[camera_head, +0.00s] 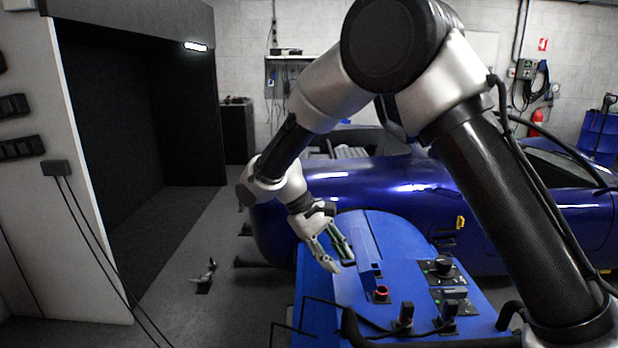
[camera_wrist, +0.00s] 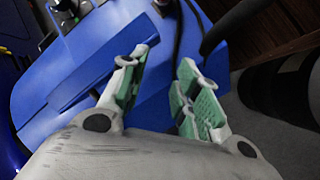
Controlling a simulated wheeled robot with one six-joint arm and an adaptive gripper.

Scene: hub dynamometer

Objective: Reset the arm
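My arm arches up and over from the right of the head view and comes down at the middle. My gripper (camera_head: 340,262) hangs above the blue dynamometer unit (camera_head: 352,290), near its left edge. In the wrist view my gripper (camera_wrist: 160,85) shows two fingers with green pads, spread apart with a gap between them. Nothing is held between the fingers. The blue surface (camera_wrist: 75,75) lies below and beyond them; I cannot tell whether a fingertip touches it.
Black knobs and switches (camera_head: 443,266) and a red-ringed button (camera_head: 381,293) sit on the unit. Black cables run along its front. A blue car (camera_head: 400,190) stands behind. A dark open booth (camera_head: 140,110) is at left. Grey floor (camera_head: 190,270) lies mostly open left of the unit.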

